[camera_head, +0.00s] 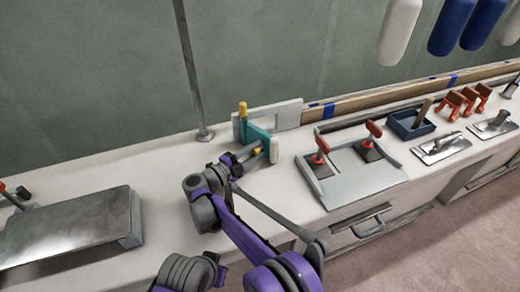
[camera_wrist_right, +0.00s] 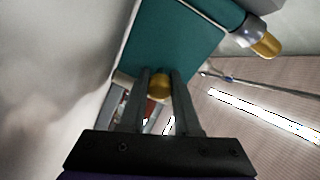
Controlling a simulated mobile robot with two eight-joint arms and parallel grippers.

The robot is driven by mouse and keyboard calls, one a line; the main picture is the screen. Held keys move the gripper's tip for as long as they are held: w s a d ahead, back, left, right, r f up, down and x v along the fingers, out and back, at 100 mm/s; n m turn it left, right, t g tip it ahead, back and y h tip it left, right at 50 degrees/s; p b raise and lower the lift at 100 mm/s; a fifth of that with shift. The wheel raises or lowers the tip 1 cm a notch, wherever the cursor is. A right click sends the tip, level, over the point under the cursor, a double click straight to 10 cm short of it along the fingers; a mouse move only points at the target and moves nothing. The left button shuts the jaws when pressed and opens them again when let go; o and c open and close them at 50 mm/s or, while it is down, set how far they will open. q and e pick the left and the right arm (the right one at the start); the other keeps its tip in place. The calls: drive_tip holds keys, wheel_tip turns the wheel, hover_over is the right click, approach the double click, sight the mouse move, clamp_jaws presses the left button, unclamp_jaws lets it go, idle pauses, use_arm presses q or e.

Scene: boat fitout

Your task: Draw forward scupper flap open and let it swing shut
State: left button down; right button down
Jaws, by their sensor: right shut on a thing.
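The scupper flap (camera_head: 258,134) is a teal panel standing upright in front of a pale plate (camera_head: 287,115) on the bench. It looks angled out from the plate, its right end nearer me. A post with a yellow top (camera_head: 242,109) stands at its left end, and a white block (camera_head: 274,150) is at its right end. In the right wrist view the teal face (camera_wrist_right: 175,45) fills the top middle. My right gripper (camera_wrist_right: 160,88) is shut on the flap's small yellow knob (camera_wrist_right: 159,84), one finger on each side. My left gripper is not in view.
A metal-topped box (camera_head: 70,228) lies at the left. A grey pole (camera_head: 190,70) rises behind. Right of the flap is a grey panel with red-handled levers (camera_head: 355,180), then a blue box (camera_head: 410,125) and trowels. Bare bench lies between the metal-topped box and flap.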

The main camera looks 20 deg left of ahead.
idle(0.3)
drive_tip(key=c, duration=0.6)
unclamp_jaws()
